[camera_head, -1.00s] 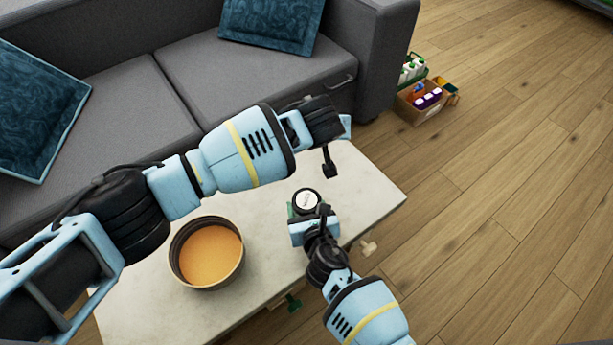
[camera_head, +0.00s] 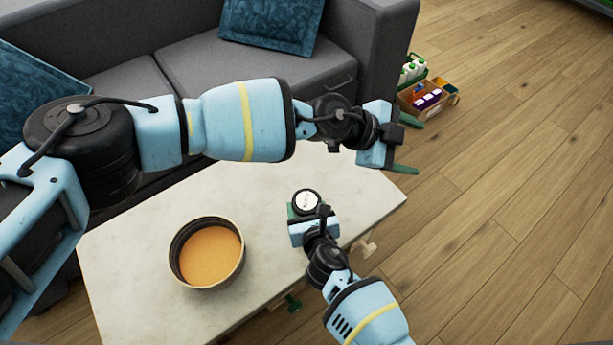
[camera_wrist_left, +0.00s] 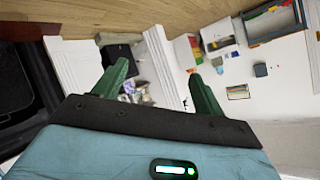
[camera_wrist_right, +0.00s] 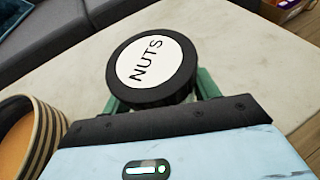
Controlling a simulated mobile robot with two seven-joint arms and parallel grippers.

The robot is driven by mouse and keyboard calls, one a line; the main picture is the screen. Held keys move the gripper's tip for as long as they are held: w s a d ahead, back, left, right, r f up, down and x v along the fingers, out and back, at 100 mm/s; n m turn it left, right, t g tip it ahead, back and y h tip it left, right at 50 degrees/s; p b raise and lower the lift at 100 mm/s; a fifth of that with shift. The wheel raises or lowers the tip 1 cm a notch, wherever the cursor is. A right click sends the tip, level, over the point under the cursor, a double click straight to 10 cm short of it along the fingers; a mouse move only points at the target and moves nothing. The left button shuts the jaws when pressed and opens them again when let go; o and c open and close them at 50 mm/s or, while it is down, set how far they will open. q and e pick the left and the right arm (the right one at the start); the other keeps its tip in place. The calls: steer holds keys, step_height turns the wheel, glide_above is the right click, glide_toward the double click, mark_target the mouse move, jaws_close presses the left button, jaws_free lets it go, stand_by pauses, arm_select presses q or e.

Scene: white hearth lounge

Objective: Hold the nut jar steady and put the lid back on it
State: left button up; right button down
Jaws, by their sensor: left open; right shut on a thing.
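The nut jar (camera_wrist_right: 152,103) stands on the pale table, its body mostly hidden under a black-rimmed lid (camera_wrist_right: 150,62) with a white top reading NUTS. The lid sits over the jar's mouth; I cannot tell whether it is screwed down. The lid also shows in the head view (camera_head: 306,202). My right gripper (camera_head: 306,212) is shut around the jar's body, its green fingers on either side below the lid. My left gripper (camera_head: 420,142) is open and empty, beyond the table's far right edge and away from the jar. Its spread fingers show in the left wrist view (camera_wrist_left: 162,82).
A bowl with orange inside (camera_head: 209,253) stands on the table (camera_head: 150,230) left of the jar. A grey sofa (camera_head: 190,60) with blue cushions is behind. A cardboard box of bottles (camera_head: 428,97) sits on the wooden floor. The table between bowl and jar is clear.

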arm_select(q)
steer(key=s+a+f+m+g+y, duration=0.2)
steer(key=a+f+m+y, duration=0.1)
steer(key=a+f+y, duration=0.4)
steer(key=m+y, duration=0.2)
steer(key=y, duration=0.3)
glide_above(306, 200)
step_height(306, 200, down, 2)
steer(key=shift+f, duration=0.25)
steer(key=shift+f, duration=0.1)
steer(key=shift+f, duration=3.9)
steer(key=c, duration=0.8)
steer(key=m, duration=0.7)
